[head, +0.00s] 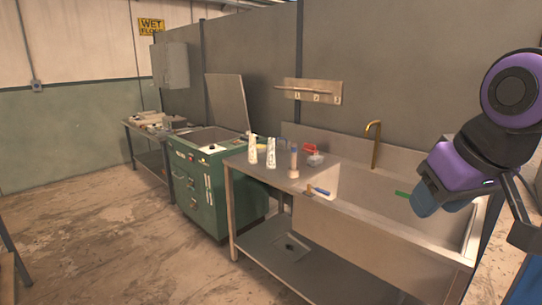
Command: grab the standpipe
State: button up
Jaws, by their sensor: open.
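I cannot pick out a standpipe for certain. A tall brass-coloured pipe with a hooked top (375,146) rises at the back of the steel sink (365,229); it looks like a tap. My gripper (415,201) is over the right part of the sink, in front of and to the right of the brass pipe, and apart from it. Its jaws are open and look empty, though the fingers are small and partly hidden. A small green piece (403,194) shows by the gripper's left side; I cannot tell what it is.
Two white patterned bottles (253,149), a pinkish bottle (293,163), a red item (310,149) and a blue-handled brush (318,191) are on the drainboard. A green cabinet (205,195) stands left of the sink. A steel rail (312,91) is on the wall. The left floor is open.

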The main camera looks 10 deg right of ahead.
aim_at(294, 144)
jog(key=i+j+z, duration=0.1)
jog(key=z, duration=0.75)
jog(key=i+j+z, duration=0.35)
jog(key=j, duration=0.3)
jog(key=i+j+z, duration=0.35)
jog(key=j, duration=0.35)
jog(key=i+j+z, duration=0.15)
jog(key=j, duration=0.25)
jog(key=i+j, duration=0.15)
jog(key=j, duration=0.3)
jog(key=i+j, duration=0.1)
jog(key=j, duration=0.3)
jog(key=i+j, duration=0.15)
jog(key=j, duration=0.3)
jog(key=i+j, duration=0.1)
jog(key=j, duration=0.35)
jog(key=i+j+z, duration=0.1)
jog(key=j, duration=0.3)
